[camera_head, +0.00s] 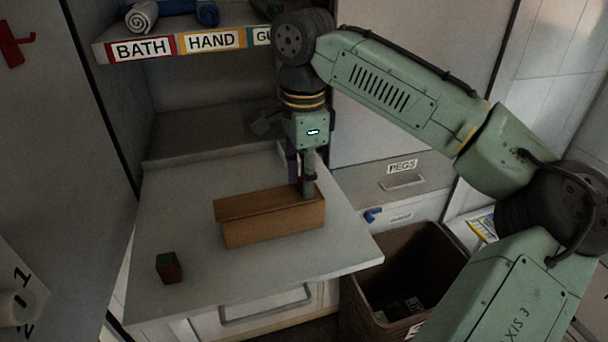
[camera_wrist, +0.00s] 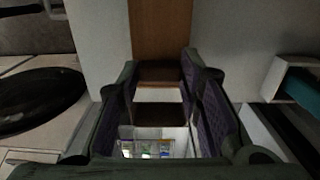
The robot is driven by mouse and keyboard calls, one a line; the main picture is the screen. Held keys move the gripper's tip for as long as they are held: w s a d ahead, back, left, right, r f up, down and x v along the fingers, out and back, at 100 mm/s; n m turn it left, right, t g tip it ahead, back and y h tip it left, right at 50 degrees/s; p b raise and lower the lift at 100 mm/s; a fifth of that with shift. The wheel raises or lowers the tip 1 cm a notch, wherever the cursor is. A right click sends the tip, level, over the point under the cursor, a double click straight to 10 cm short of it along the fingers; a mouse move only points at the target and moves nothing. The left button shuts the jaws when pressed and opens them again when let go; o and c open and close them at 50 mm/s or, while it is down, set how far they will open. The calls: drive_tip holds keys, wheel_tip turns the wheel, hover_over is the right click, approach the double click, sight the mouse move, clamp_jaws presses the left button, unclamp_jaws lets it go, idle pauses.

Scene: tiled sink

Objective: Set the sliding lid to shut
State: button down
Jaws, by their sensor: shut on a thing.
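A long wooden box (camera_head: 275,228) lies on the white table, with its sliding lid (camera_head: 255,203) along the top. How far the lid is open cannot be told from the head view. My gripper (camera_head: 303,188) points down at the right end of the box, one finger on each side of the lid's end. In the wrist view, my gripper (camera_wrist: 162,92) is shut on a brown part of the lid, and the wooden surface (camera_wrist: 160,30) runs away beyond the fingers. The fingers hide the exact contact.
A small dark red and green block (camera_head: 169,268) stands at the table's (camera_head: 190,235) front left. A brown bin (camera_head: 400,290) is below right. A shelf (camera_head: 180,50) with rolled towels hangs behind. A PEGS drawer (camera_head: 405,180) is at the right. The table's left side is mostly clear.

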drive_tip(key=shift+d+r, duration=0.1)
drive_tip(key=shift+w+d+p, duration=0.2)
drive_tip(key=shift+d+p, duration=0.2)
drive_tip(key=shift+d, duration=0.1)
drive_tip(key=c, duration=1.1)
unclamp_jaws()
wheel_tip(320, 180, up, 12)
drive_tip(key=shift+f, duration=0.1)
